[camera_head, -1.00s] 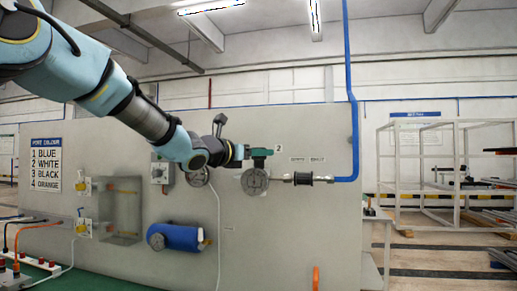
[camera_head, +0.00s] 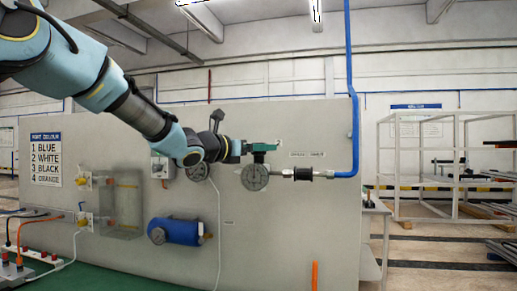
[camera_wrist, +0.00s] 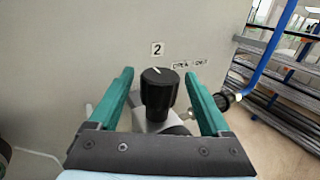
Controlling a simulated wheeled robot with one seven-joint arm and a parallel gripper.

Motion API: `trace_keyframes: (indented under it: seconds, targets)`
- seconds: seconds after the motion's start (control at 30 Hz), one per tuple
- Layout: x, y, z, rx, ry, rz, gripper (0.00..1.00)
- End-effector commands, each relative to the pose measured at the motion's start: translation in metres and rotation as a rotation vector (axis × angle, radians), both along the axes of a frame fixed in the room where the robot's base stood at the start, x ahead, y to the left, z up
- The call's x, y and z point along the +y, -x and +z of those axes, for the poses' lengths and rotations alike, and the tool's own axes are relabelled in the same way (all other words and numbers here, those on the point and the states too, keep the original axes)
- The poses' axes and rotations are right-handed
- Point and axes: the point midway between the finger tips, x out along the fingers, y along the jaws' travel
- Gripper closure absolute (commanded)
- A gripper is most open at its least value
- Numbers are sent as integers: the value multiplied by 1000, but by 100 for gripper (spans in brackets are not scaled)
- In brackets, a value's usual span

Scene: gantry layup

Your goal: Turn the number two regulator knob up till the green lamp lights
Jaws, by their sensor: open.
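The black regulator knob (camera_wrist: 159,93) stands out from the panel under a "2" label, with a white pointer mark on its top. My gripper (camera_wrist: 158,75) is open, with one green finger on each side of the knob and a visible gap on both sides. In the head view my gripper (camera_head: 264,147) is at the panel just above a round gauge (camera_head: 254,177) and hides the knob. I cannot make out a lit green lamp in either view.
A black inline fitting (camera_head: 303,174) and blue pipe (camera_head: 353,120) run to the right of the gauge. A blue cylinder (camera_head: 180,231) is mounted lower left. The grey panel (camera_head: 290,225) is mostly bare below the gauge. White racks (camera_head: 445,165) stand at the right.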

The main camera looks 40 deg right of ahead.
Motion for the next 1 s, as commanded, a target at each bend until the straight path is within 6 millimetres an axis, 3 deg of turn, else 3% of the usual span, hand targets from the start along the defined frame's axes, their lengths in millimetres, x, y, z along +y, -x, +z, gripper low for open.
trace_keyframes:
  seconds: [0.17, 0.6, 0.8, 1.0]
  targets:
    - [14, 0, -1, -4, 0, 2, 18]
    - [92, 4, -2, -4, 1, 3, 18]
    - [107, 5, -1, -1, 0, 1, 18]
    - [108, 6, 0, 0, 0, 0, 18]
